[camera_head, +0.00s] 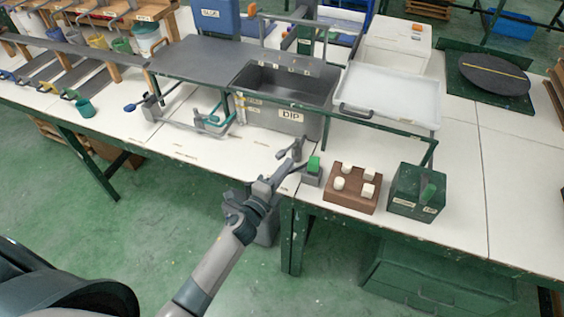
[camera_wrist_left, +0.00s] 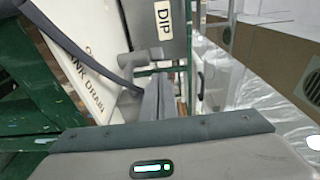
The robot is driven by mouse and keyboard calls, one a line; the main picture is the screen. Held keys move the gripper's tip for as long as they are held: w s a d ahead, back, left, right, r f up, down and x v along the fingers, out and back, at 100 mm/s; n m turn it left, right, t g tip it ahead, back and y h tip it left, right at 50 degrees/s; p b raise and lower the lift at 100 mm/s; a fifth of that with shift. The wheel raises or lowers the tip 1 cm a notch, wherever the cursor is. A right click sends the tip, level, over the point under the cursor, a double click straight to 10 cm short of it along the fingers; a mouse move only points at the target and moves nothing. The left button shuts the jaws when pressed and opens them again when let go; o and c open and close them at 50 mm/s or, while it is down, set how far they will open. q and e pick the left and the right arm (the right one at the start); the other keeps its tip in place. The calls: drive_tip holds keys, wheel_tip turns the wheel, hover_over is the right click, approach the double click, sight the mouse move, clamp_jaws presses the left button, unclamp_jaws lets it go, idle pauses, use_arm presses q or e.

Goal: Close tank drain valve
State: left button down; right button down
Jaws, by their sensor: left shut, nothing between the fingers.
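The grey dip tank (camera_head: 315,122), labelled DIP, stands on the white bench; its DIP label (camera_wrist_left: 163,18) also shows in the left wrist view. The wrist view shows a "TANK DRAIN" label (camera_wrist_left: 85,75) on a white surface, with a grey valve-like fitting (camera_wrist_left: 133,62) and a long dark curved lever (camera_wrist_left: 75,45) beside it. In the head view, a small grey fitting (camera_head: 297,147) stands below the tank's front. My left gripper (camera_head: 288,167) is shut and empty at this fitting; its fingers (camera_wrist_left: 160,97) are close beside it. Contact cannot be told. My right gripper is not in view.
Right of my left gripper are a green-topped block (camera_head: 313,166), a brown block with white knobs (camera_head: 352,190) and a dark green box (camera_head: 413,192). The front-left bench is mostly clear.

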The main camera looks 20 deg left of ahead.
use_arm(q)
drive_tip(key=shift+w+a, duration=0.25)
drive_tip(key=shift+a, duration=0.45)
